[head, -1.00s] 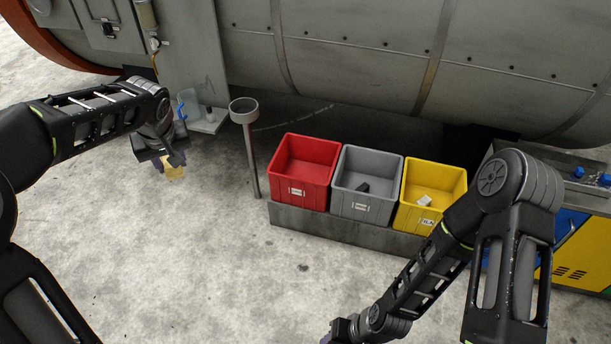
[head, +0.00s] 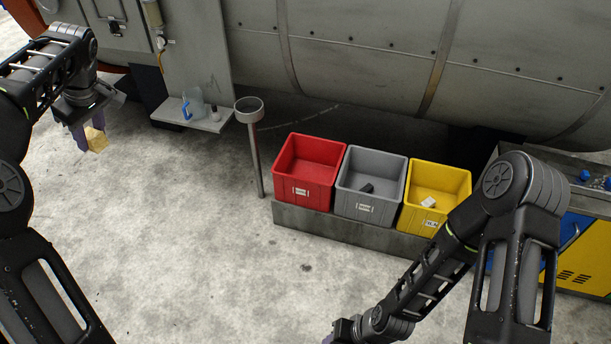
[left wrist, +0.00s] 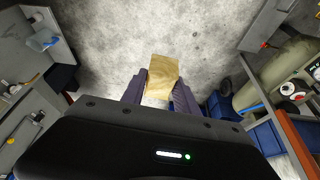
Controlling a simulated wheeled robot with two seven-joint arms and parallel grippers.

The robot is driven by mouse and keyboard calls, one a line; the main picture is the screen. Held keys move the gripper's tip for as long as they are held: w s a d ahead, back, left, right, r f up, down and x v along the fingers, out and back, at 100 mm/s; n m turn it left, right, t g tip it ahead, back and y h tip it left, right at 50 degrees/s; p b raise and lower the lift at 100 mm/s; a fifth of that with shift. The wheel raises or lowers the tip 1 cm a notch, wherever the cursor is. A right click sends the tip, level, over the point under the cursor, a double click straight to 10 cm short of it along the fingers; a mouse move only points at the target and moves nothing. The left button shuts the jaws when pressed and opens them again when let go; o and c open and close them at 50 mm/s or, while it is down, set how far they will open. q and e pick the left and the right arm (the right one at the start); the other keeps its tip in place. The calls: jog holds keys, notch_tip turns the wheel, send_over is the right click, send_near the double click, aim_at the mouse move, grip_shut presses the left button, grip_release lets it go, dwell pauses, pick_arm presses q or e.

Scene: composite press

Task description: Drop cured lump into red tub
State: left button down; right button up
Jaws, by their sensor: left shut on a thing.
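The cured lump (head: 97,140) is a yellowish block held off the floor at the far left of the head view. My left gripper (head: 88,136) is shut on it. In the left wrist view the lump (left wrist: 161,76) sits between the two fingers of my left gripper (left wrist: 160,88). The red tub (head: 312,190) stands on a low plinth right of the middle, well to the right of the lump, and the part of its floor that shows is empty. My right gripper (head: 340,330) is at the bottom edge of the head view, and its fingers are not clear.
A grey tub (head: 368,207) with a dark piece and a yellow tub (head: 455,178) with a pale piece stand beside the red one on the plinth (head: 300,222). A post with a round cup (head: 250,110) and a shelf (head: 205,122) with a jug stand between. The floor is open.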

pick_arm(q)
jog(key=shift+d, duration=0.1)
dwell(0.5)
jog(key=s+d+f+m+t+h, duration=0.1)
jog(key=d+f+m, duration=0.3)
jog(key=d, duration=0.5)
jog(key=s+d+f+m+t+h, duration=0.1)
jog(key=d+f+m, duration=0.3)
jog(key=d, duration=0.6)
jog(key=s+d+f+m+t+h, duration=0.1)
jog(key=s+d+f+m+h, duration=0.1)
jog(key=d+f+m, duration=0.3)
jog(key=d, duration=0.4)
jog(key=shift+s+d+m, duration=0.15)
jog(key=shift+s+m, duration=0.15)
jog(key=shift+s, duration=0.1)
